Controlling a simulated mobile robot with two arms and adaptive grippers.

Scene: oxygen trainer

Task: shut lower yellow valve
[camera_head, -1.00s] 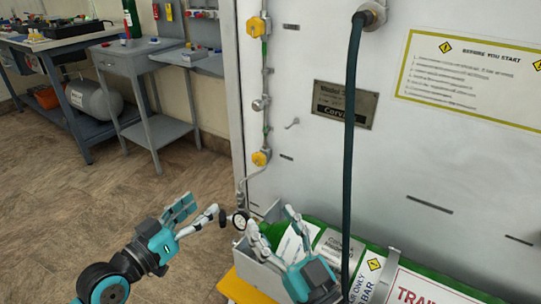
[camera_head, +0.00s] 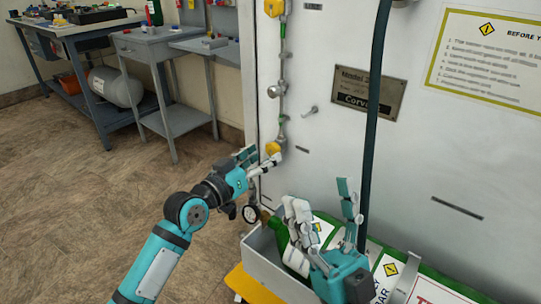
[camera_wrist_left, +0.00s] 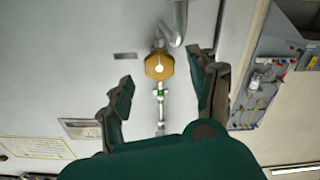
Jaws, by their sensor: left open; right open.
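The lower yellow valve (camera_head: 273,148) is on the pipe along the left edge of the white panel. In the left wrist view the yellow valve (camera_wrist_left: 159,65) sits between and beyond the open fingers. My left gripper (camera_head: 262,162) is open, close to the valve at its lower left; I cannot tell whether a finger touches it. In the left wrist view the left gripper (camera_wrist_left: 163,88) shows both fingers apart with nothing between them but the pipe behind. My right gripper (camera_head: 318,202) is open and empty, above the green cylinder's box, right of and below the valve.
An upper yellow valve (camera_head: 274,8) sits higher on the same pipe. A dark hose (camera_head: 374,130) hangs in front of the white panel (camera_head: 330,140). A grey box (camera_head: 262,262) with a green cylinder stands below. Workbenches (camera_head: 165,85) stand at the left, with open floor before them.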

